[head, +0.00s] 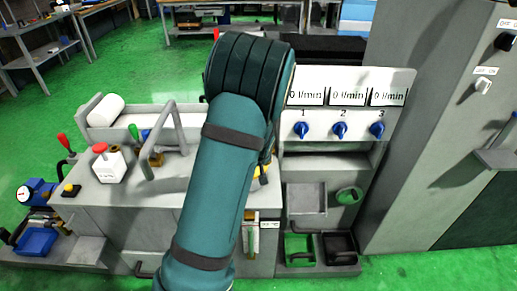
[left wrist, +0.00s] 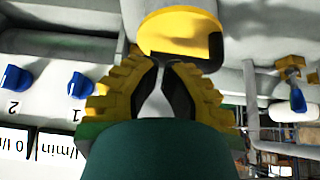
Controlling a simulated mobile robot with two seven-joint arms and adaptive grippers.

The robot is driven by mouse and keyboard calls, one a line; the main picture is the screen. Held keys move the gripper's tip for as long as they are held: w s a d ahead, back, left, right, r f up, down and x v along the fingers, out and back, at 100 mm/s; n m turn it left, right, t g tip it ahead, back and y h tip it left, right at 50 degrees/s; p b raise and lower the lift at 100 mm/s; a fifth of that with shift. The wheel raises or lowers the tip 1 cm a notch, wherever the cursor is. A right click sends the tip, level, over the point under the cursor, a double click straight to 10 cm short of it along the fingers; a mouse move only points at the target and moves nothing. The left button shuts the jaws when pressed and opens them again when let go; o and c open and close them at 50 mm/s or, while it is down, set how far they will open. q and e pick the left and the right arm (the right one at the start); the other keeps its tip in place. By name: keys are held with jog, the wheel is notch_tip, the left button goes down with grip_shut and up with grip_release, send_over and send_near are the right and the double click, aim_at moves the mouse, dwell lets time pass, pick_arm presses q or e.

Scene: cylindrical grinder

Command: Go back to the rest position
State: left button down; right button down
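My teal arm with dark bands crosses the middle of the head view from the bottom edge up to the machine. Its gripper is hidden behind the arm there. In the left wrist view the yellow and black fingers of my left gripper (left wrist: 162,66) lean toward each other, their tips close together. A grey cylinder with a yellow end (left wrist: 180,32) lies just beyond the tips. I cannot tell whether they touch it or how far apart they are. My right gripper is in neither view.
A panel with blue knobs 1, 2 and 3 (head: 340,130) stands close right of the arm. The grinder bed (head: 95,190) carries a red-capped white bottle (head: 109,162) and a bent grey handle (head: 158,140). A tall grey cabinet (head: 425,150) stands right. Green floor (head: 130,60) is open behind left.

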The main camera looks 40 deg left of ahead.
pick_arm(q)
jog(key=shift+s+d+f, duration=0.2)
jog(key=shift+s+d, duration=0.75)
jog(key=shift+s, duration=0.2)
jog(key=s+d+f+m+g+h, duration=0.1)
jog(key=s+d+f+m+h, duration=0.15)
jog(key=d+f, duration=0.4)
jog(key=s+d+f+m+g+h, duration=0.1)
jog(key=s+d+f, duration=0.2)
jog(key=d+f, duration=0.3)
jog(key=s+d+f+m+h, duration=0.1)
jog(key=s+d+h, duration=0.1)
jog(key=s+d, duration=0.3)
jog(key=s+d+f+m+g+h, duration=0.1)
jog(key=s+d, duration=0.4)
jog(key=d, duration=0.8)
jog(key=shift+s+d+f+m+h, duration=0.25)
jog(key=shift+d+f+m+h, duration=0.15)
jog(key=shift+h, duration=0.45)
